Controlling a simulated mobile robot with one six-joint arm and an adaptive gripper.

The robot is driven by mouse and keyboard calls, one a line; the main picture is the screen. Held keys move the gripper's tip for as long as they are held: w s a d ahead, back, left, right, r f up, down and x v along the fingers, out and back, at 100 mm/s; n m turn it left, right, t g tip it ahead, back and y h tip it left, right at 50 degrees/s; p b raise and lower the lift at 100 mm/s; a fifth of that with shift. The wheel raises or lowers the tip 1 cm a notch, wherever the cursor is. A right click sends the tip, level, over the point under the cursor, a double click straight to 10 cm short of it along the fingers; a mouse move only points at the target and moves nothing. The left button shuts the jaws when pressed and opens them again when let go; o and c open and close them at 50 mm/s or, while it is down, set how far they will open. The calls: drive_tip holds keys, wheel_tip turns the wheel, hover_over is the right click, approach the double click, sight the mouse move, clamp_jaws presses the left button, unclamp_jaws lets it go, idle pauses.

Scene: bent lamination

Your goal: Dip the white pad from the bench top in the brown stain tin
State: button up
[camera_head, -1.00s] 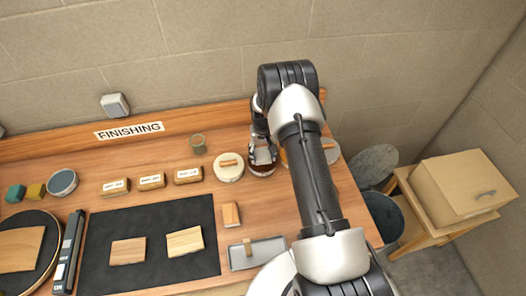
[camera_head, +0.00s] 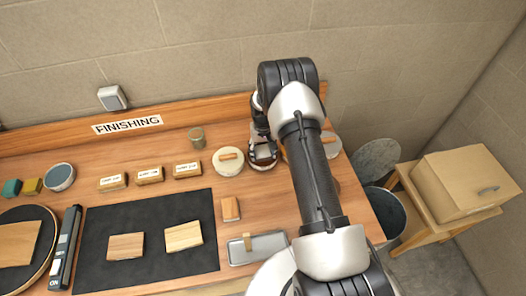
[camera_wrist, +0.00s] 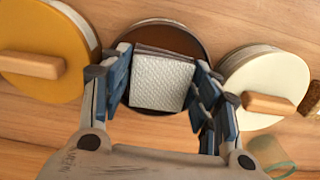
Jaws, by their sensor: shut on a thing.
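The white pad (camera_wrist: 162,82) is a square with a fine dimpled face and a dark brown strip along its upper edge in the wrist view. My gripper (camera_wrist: 160,76) is shut on it, with a finger at each side. The round brown stain tin (camera_wrist: 187,38) is open directly behind the pad in that view, its dark inside showing around it. In the head view my gripper (camera_head: 262,148) is over the brown tin (camera_head: 264,166), beside the cream-lidded tin. I cannot tell how deep the pad is in the tin.
A cream lid with a wooden handle (camera_wrist: 262,85) is close on one side, an orange one (camera_wrist: 38,60) on the other. A grey tray (camera_head: 268,246), a wood block (camera_head: 230,209) and a black mat (camera_head: 100,222) lie nearer. Small labelled blocks (camera_head: 150,175) stand left.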

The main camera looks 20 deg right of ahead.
drive_tip(key=shift+s, duration=0.15)
drive_tip(key=shift+r+p, duration=0.4)
drive_tip(key=shift+r, duration=1.05)
drive_tip(key=shift+r, duration=0.45)
drive_tip(key=shift+r+p, duration=1.1)
drive_tip(key=shift+r, duration=1)
drive_tip(key=shift+f, duration=0.1)
